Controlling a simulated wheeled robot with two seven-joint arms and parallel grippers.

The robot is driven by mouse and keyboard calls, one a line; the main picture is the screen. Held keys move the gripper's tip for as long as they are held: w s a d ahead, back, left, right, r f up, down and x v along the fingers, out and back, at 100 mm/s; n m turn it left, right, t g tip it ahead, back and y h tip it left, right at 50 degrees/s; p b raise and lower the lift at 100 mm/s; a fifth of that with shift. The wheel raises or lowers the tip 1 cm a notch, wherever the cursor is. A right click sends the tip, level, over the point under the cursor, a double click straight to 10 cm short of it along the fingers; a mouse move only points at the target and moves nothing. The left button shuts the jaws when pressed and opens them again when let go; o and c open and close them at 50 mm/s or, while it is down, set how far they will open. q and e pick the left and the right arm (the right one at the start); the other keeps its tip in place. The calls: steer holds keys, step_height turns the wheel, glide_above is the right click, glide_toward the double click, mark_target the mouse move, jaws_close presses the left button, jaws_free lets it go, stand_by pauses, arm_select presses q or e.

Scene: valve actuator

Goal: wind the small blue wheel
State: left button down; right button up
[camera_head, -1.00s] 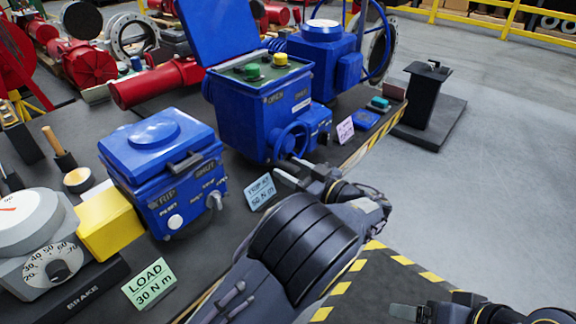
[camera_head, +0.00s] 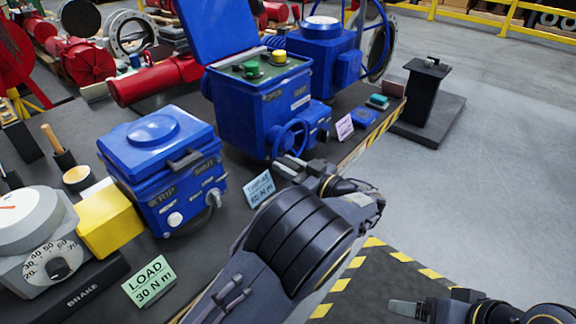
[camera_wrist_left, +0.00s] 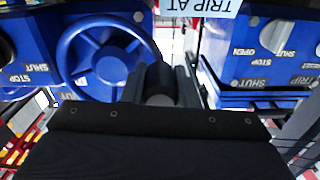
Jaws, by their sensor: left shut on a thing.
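The small blue wheel (camera_head: 290,136) is on the front of the blue actuator box (camera_head: 262,112), below its green and yellow buttons. In the left wrist view the wheel (camera_wrist_left: 104,58) shows its rim, spokes and hub left of my fingers. My left gripper (camera_head: 286,166) is at the wheel's lower edge. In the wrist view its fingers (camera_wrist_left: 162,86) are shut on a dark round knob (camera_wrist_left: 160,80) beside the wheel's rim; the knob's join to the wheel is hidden. My right gripper (camera_head: 410,311) is at the bottom right, away from the wheel; its jaw opening is unclear.
A blue trip box (camera_head: 165,165) stands to the left, with a small blue-white card (camera_head: 260,188) close to my left gripper. A yellow block (camera_head: 108,222), brake gauge and green load card (camera_head: 149,281) are at the lower left. Open floor lies right.

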arm_select(q)
steer(key=shift+w+d+f+n+b, duration=0.15)
steer(key=shift+f+n+b, duration=0.65)
steer(key=shift+b, duration=2.35)
steer(key=shift+w+d+f+n+b, duration=0.1)
steer(key=shift+f+n+b, duration=0.7)
steer(key=shift+b, duration=2.35)
steer(key=shift+w+d+f+n+b, duration=0.15)
steer(key=shift+f+n+b, duration=0.65)
steer(key=shift+b, duration=2.35)
steer(key=n+b, duration=0.2)
steer(key=b, duration=0.1)
steer(key=w+d+n+b, duration=0.1)
steer(key=n+b, duration=0.1)
steer(key=b, duration=0.2)
steer(key=w+n+b, duration=0.1)
steer(key=n+b, duration=0.1)
steer(key=b, duration=0.2)
steer(key=shift+w+d+f+n, duration=0.1)
steer(key=shift+d+f+n, duration=0.15)
steer(key=shift+f+n, duration=0.05)
steer(key=shift+w+d+n+b, duration=0.25)
steer(key=shift+w+n+b, duration=0.1)
steer(key=shift+n+b, duration=0.4)
steer(key=shift+w+d+n+b, duration=0.15)
steer(key=shift+w+d+n, duration=0.15)
steer(key=shift+n, duration=0.5)
steer(key=shift+w+d+n+b, duration=0.15)
steer(key=shift+w+n, duration=0.15)
steer(key=shift+n, duration=0.45)
